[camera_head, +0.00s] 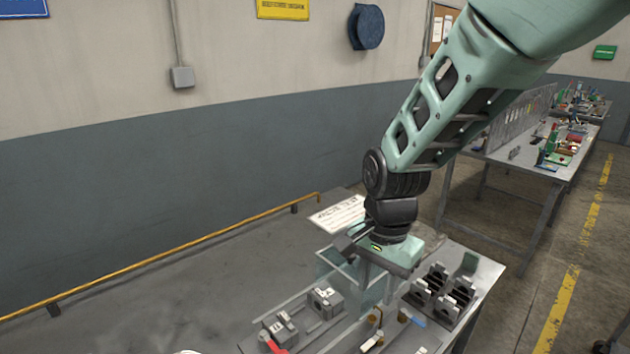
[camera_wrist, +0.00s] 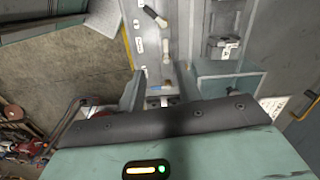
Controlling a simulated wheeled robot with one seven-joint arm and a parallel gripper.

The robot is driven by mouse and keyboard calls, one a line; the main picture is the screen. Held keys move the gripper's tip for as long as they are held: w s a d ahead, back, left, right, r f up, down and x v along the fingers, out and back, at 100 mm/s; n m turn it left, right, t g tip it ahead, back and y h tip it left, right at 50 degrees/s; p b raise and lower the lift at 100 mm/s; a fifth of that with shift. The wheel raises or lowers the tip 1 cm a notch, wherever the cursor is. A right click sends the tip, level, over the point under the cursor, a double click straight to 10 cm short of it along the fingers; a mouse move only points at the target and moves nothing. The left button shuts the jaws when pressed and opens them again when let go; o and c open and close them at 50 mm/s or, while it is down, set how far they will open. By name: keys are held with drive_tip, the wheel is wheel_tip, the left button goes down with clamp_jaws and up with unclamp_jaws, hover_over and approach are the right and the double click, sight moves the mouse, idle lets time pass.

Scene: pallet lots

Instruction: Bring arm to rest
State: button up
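My arm reaches down from the upper right over a grey workbench (camera_head: 130,300). My gripper (camera_head: 372,275) hangs low above the bench fixtures, in front of or beside a clear, box-like guard (camera_head: 338,268); I cannot tell whether they touch. In the wrist view, my gripper (camera_wrist: 160,90) has its two grey fingers apart, with no held object visible between them. Small bench parts show beyond the gap. The fingertips are hard to make out in the head view.
A black slotted rack (camera_head: 440,293) stands right of my gripper. Grey clamp blocks (camera_head: 325,302) and a red-handled part (camera_head: 275,345) lie to its left. A yellow rail (camera_head: 190,245) runs along the bench's back edge. The bench's left side is clear. Another bench (camera_head: 540,160) stands behind.

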drive_tip(key=s+r+n+b, duration=0.2)
drive_tip(key=s+r+n, duration=0.1)
drive_tip(key=s+n, duration=1.4)
drive_tip(key=shift+s, duration=1.15)
drive_tip(key=shift+d+r, duration=0.1)
drive_tip(key=shift+d, duration=0.05)
